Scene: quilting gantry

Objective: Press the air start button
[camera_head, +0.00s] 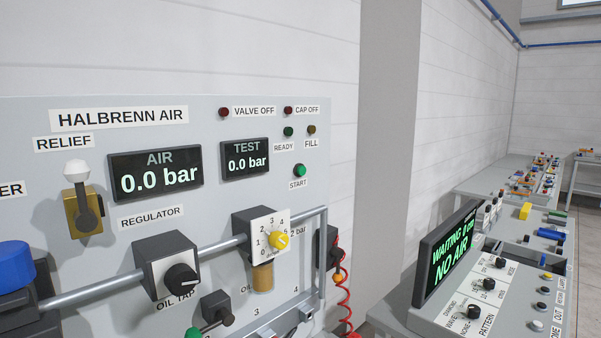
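The air start button is a green round button (300,170) on the upper right of the grey Halbrenn Air panel (225,112). A START label (298,184) sits just below it. The AIR display (156,171) and the TEST display (246,159) both read 0.0 bar. Neither of my grippers shows in the head view.
A console screen (447,252) at the right reads NO AIR. A red coiled hose (343,295) hangs beside the panel.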

